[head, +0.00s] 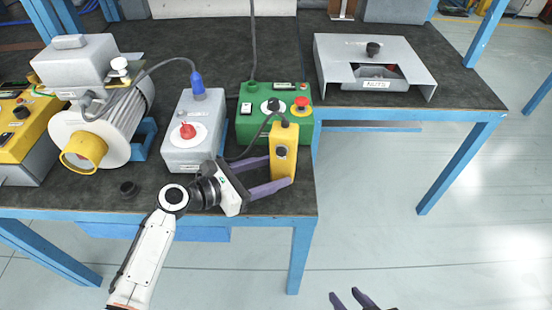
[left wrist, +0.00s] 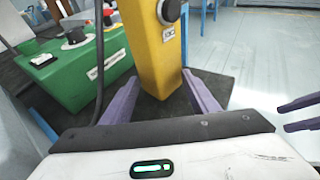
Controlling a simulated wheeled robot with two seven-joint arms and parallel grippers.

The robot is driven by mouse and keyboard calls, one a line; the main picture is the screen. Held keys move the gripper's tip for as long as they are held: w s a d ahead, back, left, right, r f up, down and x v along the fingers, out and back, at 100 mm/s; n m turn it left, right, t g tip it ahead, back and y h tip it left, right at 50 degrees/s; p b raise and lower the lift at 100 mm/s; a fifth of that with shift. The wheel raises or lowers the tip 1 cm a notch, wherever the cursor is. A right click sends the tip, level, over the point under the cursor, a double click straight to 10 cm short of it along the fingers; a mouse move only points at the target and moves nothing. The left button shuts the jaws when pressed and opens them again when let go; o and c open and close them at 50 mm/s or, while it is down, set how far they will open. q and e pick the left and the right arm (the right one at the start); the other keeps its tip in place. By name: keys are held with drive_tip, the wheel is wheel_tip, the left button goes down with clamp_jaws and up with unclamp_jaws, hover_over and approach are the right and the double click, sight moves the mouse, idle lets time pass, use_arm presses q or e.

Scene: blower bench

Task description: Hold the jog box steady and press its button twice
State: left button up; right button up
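The jog box (head: 284,155) is a tall yellow box with a dark round button on its face and a cable from its top. It stands upright near the bench's front right corner. My left gripper (head: 280,172) has its purple fingers on either side of the box's lower part. In the left wrist view the jog box (left wrist: 158,60) fills the space between the fingertips, which look in contact with it. The button (left wrist: 169,11) is near the top edge there, clear of the fingers. My right gripper (head: 348,296) is low at the bottom edge, apart from the box, fingers spread and empty.
A green control box (head: 262,115) stands behind the jog box, and a grey box with a red knob (head: 188,140) is to its left. A motor-like blower (head: 100,130) is further left. Open floor (head: 390,240) lies right of the bench corner.

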use_arm(q)
drive_tip(key=shift+w+d+f, duration=0.25)
drive_tip(key=shift+d, duration=0.2)
clamp_jaws()
use_arm(e)
drive_tip(key=shift+f, duration=0.1)
drive_tip(key=shift+c, duration=0.5)
clamp_jaws()
drive_tip(key=shift+s, duration=0.1)
idle(1.0)
